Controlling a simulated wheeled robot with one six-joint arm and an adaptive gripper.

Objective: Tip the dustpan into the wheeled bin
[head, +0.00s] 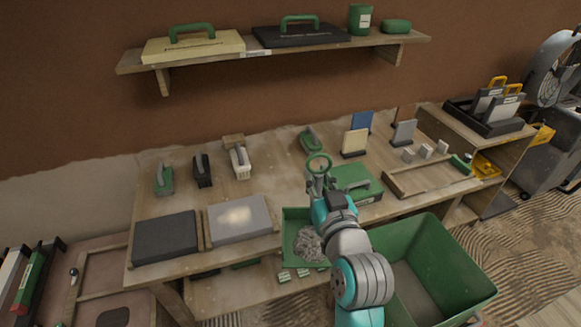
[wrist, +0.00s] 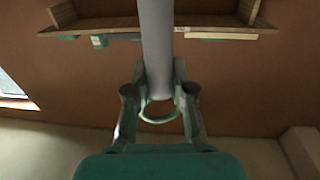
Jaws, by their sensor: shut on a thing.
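My gripper (head: 319,181) is shut on the dustpan's handle, just below the green ring at its end. In the wrist view my gripper's fingers (wrist: 158,88) sit on either side of the grey shaft, with the green ring between them. The green dustpan (head: 290,221) shows left of my arm, below the gripper, at the bench's front edge. It holds a heap of grey debris (head: 307,246). My arm hides its right side, and I cannot tell whether it touches the bench. The green wheeled bin (head: 468,277) stands open-topped to the right of my arm, apart from the dustpan.
The workbench (head: 205,190) carries trowels, brushes, sample boards and a green float case (head: 358,184). A wall shelf (head: 330,48) with cases runs above. A side unit with a black tray (head: 488,124) and a fan (head: 555,70) stand at the right.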

